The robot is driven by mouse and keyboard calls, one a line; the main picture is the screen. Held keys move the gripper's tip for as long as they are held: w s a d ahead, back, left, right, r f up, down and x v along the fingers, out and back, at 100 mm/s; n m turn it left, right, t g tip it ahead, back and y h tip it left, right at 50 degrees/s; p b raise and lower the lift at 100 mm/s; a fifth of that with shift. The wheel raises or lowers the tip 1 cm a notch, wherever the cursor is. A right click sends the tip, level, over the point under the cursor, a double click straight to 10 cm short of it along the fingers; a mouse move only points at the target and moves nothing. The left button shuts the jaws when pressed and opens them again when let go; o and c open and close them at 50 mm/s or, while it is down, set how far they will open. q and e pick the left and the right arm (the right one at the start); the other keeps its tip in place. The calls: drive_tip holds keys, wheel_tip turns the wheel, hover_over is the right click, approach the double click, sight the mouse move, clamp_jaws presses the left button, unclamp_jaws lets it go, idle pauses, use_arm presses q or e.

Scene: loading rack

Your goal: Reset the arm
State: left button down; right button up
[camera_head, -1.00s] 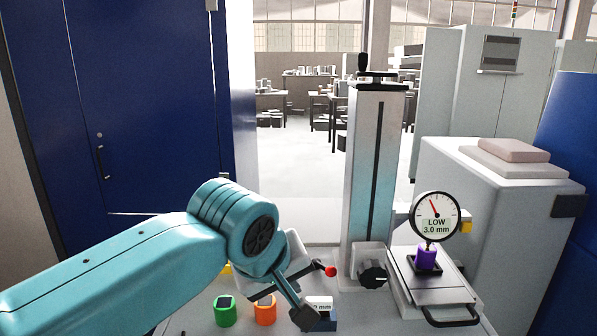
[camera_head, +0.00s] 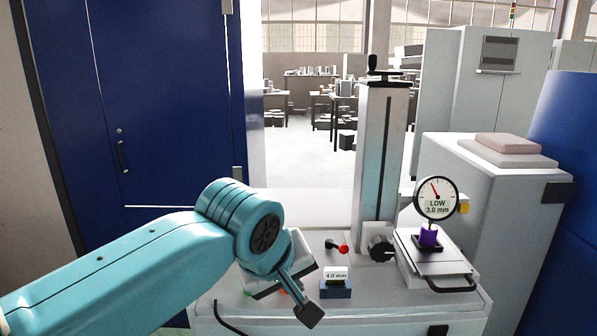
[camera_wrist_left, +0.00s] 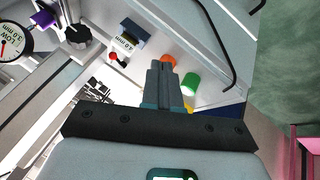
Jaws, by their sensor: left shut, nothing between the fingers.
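My left arm comes in from the left in the head view, with its teal wrist bent over the front of the bench. My left gripper (camera_head: 309,312) points down and to the right, left of and below the small 4.0 mm sign (camera_head: 336,276). In the left wrist view its fingers (camera_wrist_left: 164,72) are together, with nothing held between them. Beyond the fingertips there are an orange cylinder (camera_wrist_left: 167,61) and a green cylinder (camera_wrist_left: 190,83). In the head view my wrist mostly hides these cylinders. My right gripper is not in view.
A white bench (camera_head: 390,308) carries a red-knobbed lever (camera_head: 343,249), a tall column (camera_head: 382,150) and a dial (camera_head: 436,198) reading LOW 3.0 mm above a purple part (camera_head: 428,237). A handled plate (camera_head: 452,268) is at right. A blue cabinet (camera_head: 165,100) stands behind my arm.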

use_arm(q)
drive_tip(key=shift+m+g, duration=0.7)
drive_tip(key=shift+g, duration=0.2)
drive_tip(key=f, duration=0.4)
drive_tip(key=w+f, duration=0.1)
drive_tip(key=f, duration=0.4)
drive_tip(key=w+f, duration=0.1)
drive_tip(key=f, duration=0.3)
drive_tip(key=shift+w+a+f, duration=0.2)
drive_tip(key=shift+w+f, duration=0.05)
drive_tip(key=shift+f, duration=0.05)
drive_tip(key=s+a+f+g, duration=0.15)
drive_tip(key=s+f, duration=0.25)
drive_tip(key=f, duration=0.6)
drive_tip(key=s+a+f+g+h, duration=0.1)
drive_tip(key=s+a+f, duration=0.25)
drive_tip(key=f, duration=0.65)
drive_tip(key=s+a+f+g, duration=0.15)
drive_tip(key=s+f, duration=0.25)
drive_tip(key=f, duration=0.6)
drive_tip(key=s+a+f, duration=0.2)
drive_tip(key=s+f, duration=0.1)
drive_tip(key=s, duration=0.3)
drive_tip(key=s+a+f, duration=0.2)
drive_tip(key=s+f, duration=0.1)
drive_tip(key=s, duration=0.4)
drive_tip(key=shift+f+m, duration=0.3)
